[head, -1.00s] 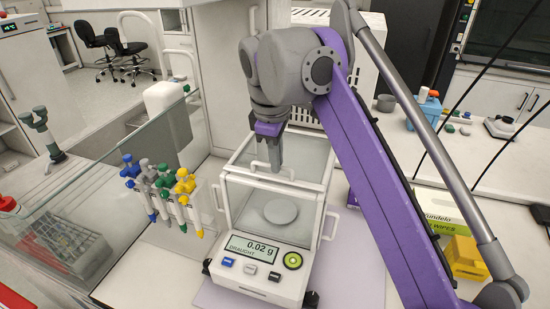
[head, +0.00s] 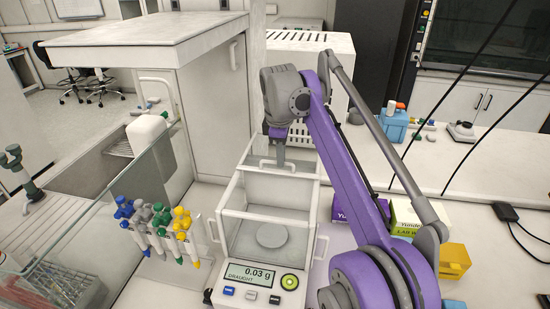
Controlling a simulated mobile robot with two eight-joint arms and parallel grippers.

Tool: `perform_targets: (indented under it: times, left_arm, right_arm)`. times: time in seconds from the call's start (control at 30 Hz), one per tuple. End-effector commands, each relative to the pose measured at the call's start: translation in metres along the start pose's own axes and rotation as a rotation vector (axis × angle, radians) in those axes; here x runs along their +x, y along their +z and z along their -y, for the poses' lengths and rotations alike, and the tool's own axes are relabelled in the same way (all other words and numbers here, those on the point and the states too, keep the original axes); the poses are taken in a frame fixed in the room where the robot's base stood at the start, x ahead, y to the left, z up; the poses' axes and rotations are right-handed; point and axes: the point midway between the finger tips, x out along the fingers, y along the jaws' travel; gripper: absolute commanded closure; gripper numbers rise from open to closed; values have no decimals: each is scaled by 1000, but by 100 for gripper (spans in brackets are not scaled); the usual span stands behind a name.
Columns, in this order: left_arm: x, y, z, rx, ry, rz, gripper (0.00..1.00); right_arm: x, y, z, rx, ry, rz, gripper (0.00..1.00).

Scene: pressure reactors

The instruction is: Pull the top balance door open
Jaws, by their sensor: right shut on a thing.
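The balance (head: 258,277) is a white box with clear panes, a round weighing pan (head: 272,236) inside, and a display (head: 248,274) reading 0.03 g and DRAUGHT. Its top door (head: 302,157) is slid toward the back, and the top of the chamber appears open in front of it. My right gripper (head: 279,161) reaches down from above, shut on the door's handle (head: 290,168) at the chamber's rear. The fingertips are small and partly merge with the handle. My left gripper is not in view.
A pipette stand with several coloured pipettes (head: 160,230) is left of the balance, beside a glass screen (head: 110,215). Boxes (head: 408,216) and a yellow container (head: 455,260) lie right, beyond my right arm. A white vented unit (head: 310,55) stands behind the balance.

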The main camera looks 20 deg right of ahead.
Motion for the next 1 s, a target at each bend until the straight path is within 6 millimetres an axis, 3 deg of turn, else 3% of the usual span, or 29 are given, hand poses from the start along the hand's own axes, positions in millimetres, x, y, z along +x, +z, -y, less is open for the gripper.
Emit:
perform_targets:
  times: [0.47,0.5,0.67,1.0]
  left_arm:
    - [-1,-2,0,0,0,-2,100]
    - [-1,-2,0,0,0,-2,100]
    - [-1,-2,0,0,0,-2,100]
    - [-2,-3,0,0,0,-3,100]
  right_arm:
    - [2,0,-2,-1,-1,-1,100]
    - [2,0,-2,-1,-1,-1,86]
    - [2,0,-2,-1,-1,0,57]
    - [-2,0,-3,-1,-1,0,57]
